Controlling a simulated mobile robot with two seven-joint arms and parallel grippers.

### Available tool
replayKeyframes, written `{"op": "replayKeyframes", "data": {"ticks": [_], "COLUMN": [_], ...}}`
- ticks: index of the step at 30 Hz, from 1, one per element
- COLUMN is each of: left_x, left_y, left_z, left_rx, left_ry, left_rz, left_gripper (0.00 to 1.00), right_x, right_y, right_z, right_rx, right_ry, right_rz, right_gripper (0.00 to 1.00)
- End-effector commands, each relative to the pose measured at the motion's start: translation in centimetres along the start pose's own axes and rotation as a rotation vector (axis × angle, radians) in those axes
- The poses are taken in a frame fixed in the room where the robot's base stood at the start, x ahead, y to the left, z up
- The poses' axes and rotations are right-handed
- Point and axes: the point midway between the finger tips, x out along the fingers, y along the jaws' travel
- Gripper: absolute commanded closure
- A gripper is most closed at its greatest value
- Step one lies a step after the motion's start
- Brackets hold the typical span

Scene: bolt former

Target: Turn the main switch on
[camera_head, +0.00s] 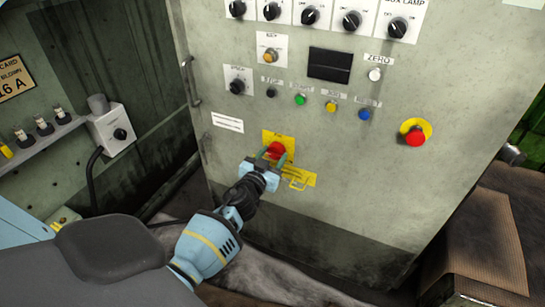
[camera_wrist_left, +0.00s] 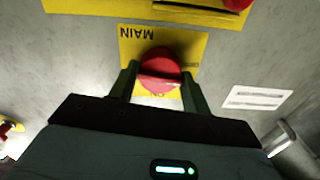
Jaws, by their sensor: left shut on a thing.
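The main switch is a red knob (camera_head: 277,148) on a yellow plate (camera_head: 270,135), low on the front of the grey cabinet. In the left wrist view the red knob (camera_wrist_left: 158,68) sits on its yellow plate (camera_wrist_left: 132,38), which reads "MAIN" upside down. My left gripper (camera_head: 272,158) reaches up to the knob from below. Its fingers stand on either side of the knob and are shut on it. The fingers cover the knob's sides, and the knob's exact turn angle is hard to tell. My right gripper is in neither view.
The grey cabinet (camera_head: 350,220) carries black rotary switches (camera_head: 310,15), coloured buttons (camera_head: 331,107) and a red emergency knob (camera_head: 415,136) on yellow. A yellow bracket (camera_head: 300,182) is just below the main switch. A brown box (camera_head: 485,240) stands at the right.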

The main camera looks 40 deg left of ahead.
Motion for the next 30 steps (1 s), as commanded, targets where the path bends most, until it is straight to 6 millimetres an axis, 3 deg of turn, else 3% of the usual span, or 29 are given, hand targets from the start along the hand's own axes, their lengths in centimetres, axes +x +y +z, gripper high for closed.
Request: {"op": "replayKeyframes", "data": {"ticks": [30], "left_x": [0.0], "left_y": [0.0], "left_z": [0.1], "left_rx": [0.946], "left_ry": [0.000], "left_rz": [0.000], "left_gripper": [0.75], "right_x": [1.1], "right_y": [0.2], "right_z": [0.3], "right_rx": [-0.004], "right_ry": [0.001], "right_rz": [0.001], "right_gripper": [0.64]}}
